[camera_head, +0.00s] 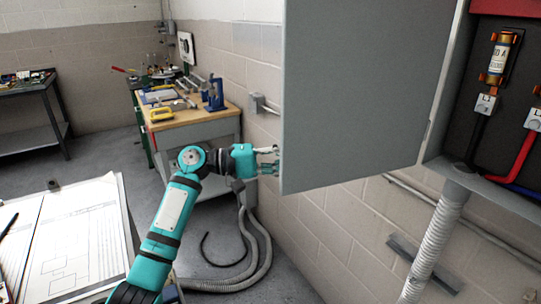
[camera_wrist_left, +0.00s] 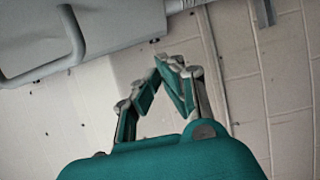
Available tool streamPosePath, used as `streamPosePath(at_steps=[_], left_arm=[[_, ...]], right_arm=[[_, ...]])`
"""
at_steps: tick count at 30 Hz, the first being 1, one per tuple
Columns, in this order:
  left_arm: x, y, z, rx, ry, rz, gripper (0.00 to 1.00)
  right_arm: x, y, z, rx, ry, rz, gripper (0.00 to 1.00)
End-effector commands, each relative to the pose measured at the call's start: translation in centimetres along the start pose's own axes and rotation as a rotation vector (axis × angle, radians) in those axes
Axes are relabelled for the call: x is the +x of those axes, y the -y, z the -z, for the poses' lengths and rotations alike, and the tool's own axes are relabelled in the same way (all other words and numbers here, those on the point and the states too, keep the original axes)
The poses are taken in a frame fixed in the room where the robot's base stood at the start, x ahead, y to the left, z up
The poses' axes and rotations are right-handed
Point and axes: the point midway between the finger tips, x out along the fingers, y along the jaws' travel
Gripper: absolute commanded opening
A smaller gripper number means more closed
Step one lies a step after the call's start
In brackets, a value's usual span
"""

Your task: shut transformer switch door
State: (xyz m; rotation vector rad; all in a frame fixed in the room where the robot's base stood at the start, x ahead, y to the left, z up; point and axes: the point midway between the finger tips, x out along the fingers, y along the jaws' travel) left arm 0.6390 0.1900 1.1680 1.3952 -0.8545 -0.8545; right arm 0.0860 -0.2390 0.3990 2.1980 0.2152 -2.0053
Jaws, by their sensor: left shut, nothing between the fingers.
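The grey switch door (camera_head: 360,95) stands wide open in the head view, hinged on the right to the transformer cabinet (camera_head: 445,80). My left gripper (camera_head: 273,160) is at the door's free left edge, near its lower corner. Its fingertips end at that edge; I cannot tell whether they touch it or reach behind it. In the left wrist view the fingers (camera_wrist_left: 170,62) meet at the tips, with nothing between them. My right gripper is not in view.
The open cabinet shows a fuse (camera_head: 499,58) and black and red cables. A flexible conduit (camera_head: 437,240) runs down below it. A workbench (camera_head: 190,115) with tools stands behind my left arm. A drawing table (camera_head: 70,245) is at the lower left.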

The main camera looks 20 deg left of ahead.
Motion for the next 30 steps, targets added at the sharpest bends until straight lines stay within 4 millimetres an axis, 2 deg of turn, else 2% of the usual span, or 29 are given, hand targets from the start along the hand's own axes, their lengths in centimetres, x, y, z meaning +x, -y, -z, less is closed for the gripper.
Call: streamPosePath(at_steps=[1, 5, 9, 13, 30], left_arm=[[1.2, -0.5, -0.1, -0.001, 0.004, -0.002, 0.00], [3.8, -0.4, -0.1, 0.000, 0.002, -0.001, 0.00], [4.0, -0.2, -2.4, 0.000, 0.001, 0.002, 0.00], [4.3, -0.1, -3.5, 0.001, 0.000, 0.000, 0.00], [4.8, 0.0, -4.2, 0.001, -0.005, 0.001, 0.00]], right_arm=[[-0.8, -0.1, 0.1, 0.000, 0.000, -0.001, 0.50], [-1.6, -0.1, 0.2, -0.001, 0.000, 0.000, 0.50], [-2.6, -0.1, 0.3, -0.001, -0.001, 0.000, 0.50], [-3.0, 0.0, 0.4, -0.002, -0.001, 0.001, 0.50], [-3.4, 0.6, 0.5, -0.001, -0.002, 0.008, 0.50]])
